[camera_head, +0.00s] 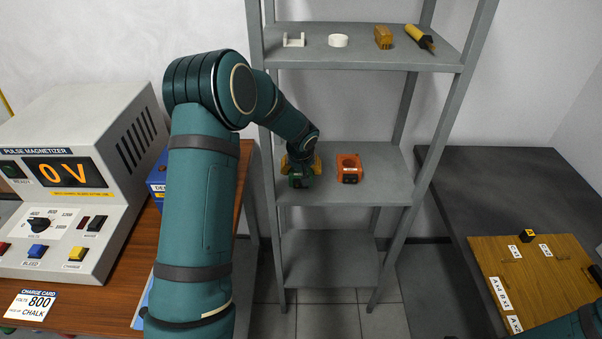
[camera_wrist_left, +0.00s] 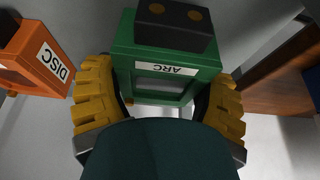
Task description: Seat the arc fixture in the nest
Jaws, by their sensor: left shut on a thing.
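The green arc fixture (camera_wrist_left: 160,58) carries an upside-down ARC label and a dark block with two round tan spots in the left wrist view. My left gripper (camera_wrist_left: 158,102) is shut on it, with a yellow ribbed finger pad on each side. In the head view this gripper (camera_head: 302,166) is at the left part of the middle shelf, and the green fixture (camera_head: 300,182) shows partly beneath it. I cannot tell whether the fixture touches the shelf. I cannot make out the nest.
An orange DISC fixture (camera_head: 349,168) stands close to the right on the middle shelf (camera_head: 390,190). Shelf posts flank my arm. Small parts lie on the upper shelf (camera_head: 370,58). The pulse magnetizer (camera_head: 75,180) is at left, a labelled wooden board (camera_head: 535,285) at right.

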